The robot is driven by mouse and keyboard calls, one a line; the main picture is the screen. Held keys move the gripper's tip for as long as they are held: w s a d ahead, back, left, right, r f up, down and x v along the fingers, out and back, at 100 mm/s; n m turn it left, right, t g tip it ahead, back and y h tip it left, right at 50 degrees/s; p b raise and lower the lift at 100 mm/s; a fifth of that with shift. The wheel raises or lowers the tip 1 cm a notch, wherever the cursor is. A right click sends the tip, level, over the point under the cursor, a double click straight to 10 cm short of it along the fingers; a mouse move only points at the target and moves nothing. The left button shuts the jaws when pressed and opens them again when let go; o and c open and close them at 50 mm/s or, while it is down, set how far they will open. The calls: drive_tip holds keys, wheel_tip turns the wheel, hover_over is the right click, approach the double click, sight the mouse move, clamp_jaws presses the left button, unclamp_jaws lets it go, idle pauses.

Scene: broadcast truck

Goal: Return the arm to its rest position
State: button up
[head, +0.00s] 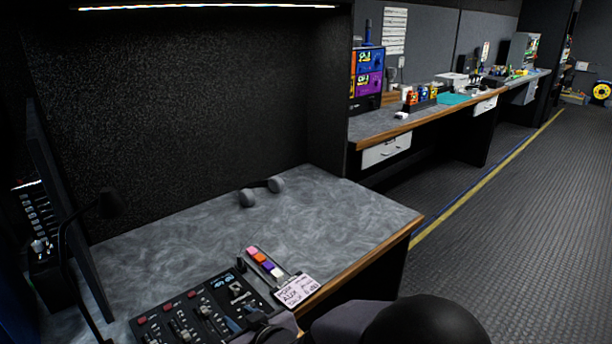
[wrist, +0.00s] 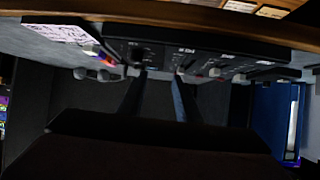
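My gripper (wrist: 157,78) shows in the wrist view as two dark fingers pointing up the picture, set apart with nothing between them. It is open and empty. Its fingertips appear just in front of the black control panel (wrist: 205,55), and I cannot tell whether they touch it. In the head view dark and grey rounded shapes cover the bottom edge near the panel (head: 185,318), and I cannot make out the fingers clearly there.
The grey desk (head: 330,215) is mostly clear. Coloured blocks (head: 264,262) and a handwritten white card (head: 297,289) lie beside the panel. Headphones (head: 262,190) rest near the back wall. A dark screen (head: 62,200) and thin lamp stand left. The floor aisle (head: 510,210) is open.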

drive_tip(key=s+d+r+m+g+h+p, duration=0.1)
drive_tip(key=d+r+m+g+h+p, duration=0.15)
drive_tip(key=d+p, duration=0.45)
drive_tip(key=s+d+r+m+g+h+p, duration=0.1)
drive_tip(key=s+d+r+h+p, duration=0.2)
drive_tip(key=d, duration=0.9)
drive_tip(key=s+d+r+m+g+h+p, duration=0.2)
drive_tip(key=s+d+r+m+g+p, duration=0.2)
drive_tip(key=s+d, duration=0.9)
wheel_tip(320, 180, up, 5)
drive_tip(key=s+g+p, duration=0.2)
drive_tip(key=p, duration=0.2)
drive_tip(key=shift+w+f+m, duration=0.1)
drive_tip(key=shift+m, duration=0.15)
wheel_tip(320, 180, down, 47)
drive_tip(key=b, duration=4.6)
drive_tip(key=shift+r, duration=0.2)
drive_tip(key=shift+r, duration=0.1)
